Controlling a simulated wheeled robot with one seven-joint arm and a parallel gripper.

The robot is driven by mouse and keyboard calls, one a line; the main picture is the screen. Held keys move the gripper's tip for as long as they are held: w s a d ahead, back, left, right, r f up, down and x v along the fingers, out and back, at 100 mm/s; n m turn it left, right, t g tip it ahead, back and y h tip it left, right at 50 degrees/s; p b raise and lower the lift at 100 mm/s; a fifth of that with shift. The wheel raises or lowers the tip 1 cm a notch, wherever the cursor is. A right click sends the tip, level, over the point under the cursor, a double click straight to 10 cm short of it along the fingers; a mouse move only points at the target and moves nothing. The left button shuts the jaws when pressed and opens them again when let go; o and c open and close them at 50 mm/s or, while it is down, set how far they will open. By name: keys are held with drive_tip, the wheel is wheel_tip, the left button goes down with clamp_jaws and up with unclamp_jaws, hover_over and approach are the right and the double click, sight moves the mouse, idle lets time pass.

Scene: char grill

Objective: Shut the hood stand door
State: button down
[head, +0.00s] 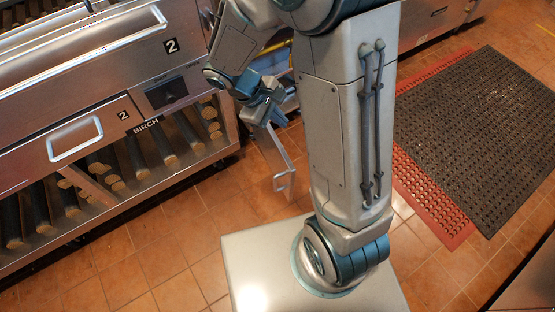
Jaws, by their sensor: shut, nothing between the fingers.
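A narrow metal panel (272,150), which looks like the hood stand door, stands out edge-on from the low cabinet, swung open over the floor. A small loop handle (284,182) is at its near lower end. My gripper (262,112) is at the top of this panel, close to its upper edge. It is shut with nothing held. I cannot tell whether it touches the panel. The panel's hinge side and the stand behind it are mostly hidden by my gripper and arm.
A metal grill unit (75,147) fills the left, with logs on its open lower shelf (150,182) and a label reading BIRCH. A black mat (480,135) lies over a red mat (405,150) on the right. Tiled floor (175,235) is clear left of my base.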

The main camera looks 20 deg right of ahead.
drive_tip(key=w+a+f+n+h+b, duration=0.1)
drive_tip(key=w+a+f+n+b, duration=0.15)
drive_tip(key=f, duration=0.55)
drive_tip(key=w+a+f+n+h+b, duration=0.1)
drive_tip(key=a+f+n, duration=0.15)
drive_tip(key=f, duration=0.45)
drive_tip(key=n+t+b, duration=0.3)
drive_tip(key=n+b, duration=0.1)
drive_tip(key=n, duration=0.2)
approach(287, 171)
wheel_tip(287, 171, down, 4)
drive_tip(key=d, duration=0.1)
drive_tip(key=w+d, duration=0.1)
drive_tip(key=shift+d+f+h, duration=0.15)
drive_tip(key=shift+d+h, duration=0.15)
drive_tip(key=shift+d, duration=0.5)
drive_tip(key=shift+w, duration=0.1)
